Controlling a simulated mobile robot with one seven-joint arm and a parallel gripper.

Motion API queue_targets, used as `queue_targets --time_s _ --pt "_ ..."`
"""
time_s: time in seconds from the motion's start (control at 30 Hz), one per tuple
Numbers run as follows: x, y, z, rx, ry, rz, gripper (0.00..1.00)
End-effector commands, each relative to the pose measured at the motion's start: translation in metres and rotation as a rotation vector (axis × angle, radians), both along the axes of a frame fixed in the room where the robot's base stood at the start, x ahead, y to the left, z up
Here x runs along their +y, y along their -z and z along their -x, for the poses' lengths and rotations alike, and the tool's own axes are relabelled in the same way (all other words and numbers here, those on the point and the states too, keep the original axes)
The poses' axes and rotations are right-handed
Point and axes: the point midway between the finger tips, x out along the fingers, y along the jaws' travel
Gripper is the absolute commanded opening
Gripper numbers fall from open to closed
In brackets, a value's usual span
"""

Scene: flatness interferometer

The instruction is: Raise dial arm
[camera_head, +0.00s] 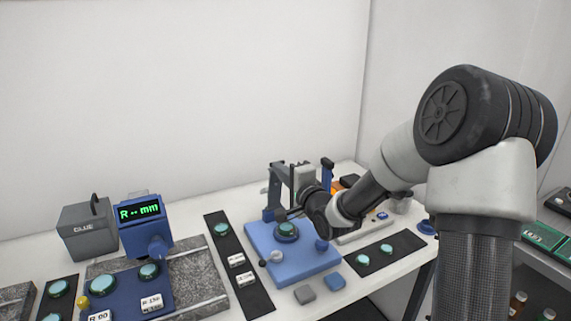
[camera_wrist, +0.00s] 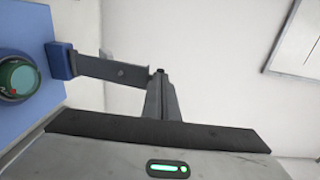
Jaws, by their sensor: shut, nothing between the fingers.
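In the wrist view, a flat grey bar (camera_wrist: 118,71), which looks like the dial arm, runs from a blue block (camera_wrist: 61,61) towards my gripper (camera_wrist: 159,74). My gripper's fingers are shut with nothing between them. Their tips overlap the bar's end in the picture; I cannot tell whether they touch it. A round teal dial or button (camera_wrist: 18,78) sits on the blue surface at the left edge. My wrist hides part of this fixture.
A dark strip with a teal button (camera_head: 221,229) lies left of the blue plate. Further left are a display reading "R -- mm" (camera_head: 139,211), a grey glue box (camera_head: 86,229) and a granite slab (camera_head: 197,270). Another dark button strip (camera_head: 398,242) lies to the right. A white wall stands behind.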

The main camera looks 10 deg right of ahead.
Motion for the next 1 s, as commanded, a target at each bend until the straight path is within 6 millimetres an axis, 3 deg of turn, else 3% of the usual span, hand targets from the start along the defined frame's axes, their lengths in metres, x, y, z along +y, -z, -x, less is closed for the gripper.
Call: queue_targets --time_s 0.33,1.0 --pt "0.006 -0.006 -0.018 -0.002 0.000 -0.002 0.00" --pt "0.009 -0.010 -0.022 -0.010 0.000 -0.002 0.00"
